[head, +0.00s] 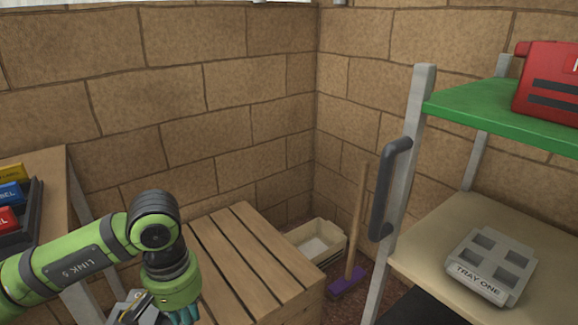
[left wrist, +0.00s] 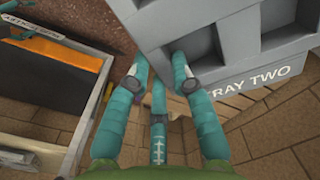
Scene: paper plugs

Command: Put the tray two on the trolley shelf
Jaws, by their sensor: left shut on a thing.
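Tray two is a grey tray with square pockets and white "TRAY TWO" lettering (left wrist: 265,75). It fills the upper right of the left wrist view. My left gripper (left wrist: 160,73) has teal fingers and is shut on the tray's edge. In the head view the gripper (head: 183,315) is at the bottom edge, its fingers mostly cut off. A small part of the tray (head: 133,305) shows beside it. The trolley stands at the right, with a beige shelf (head: 445,225) below a green top shelf (head: 490,98). My right gripper is not in view.
Tray one (head: 492,263) lies on the right of the beige shelf. A red container (head: 548,85) stands on the green shelf. The trolley's dark handle (head: 390,190) sticks out. A wooden crate (head: 245,255), a cream bin (head: 315,240) and a purple broom (head: 350,280) stand between.

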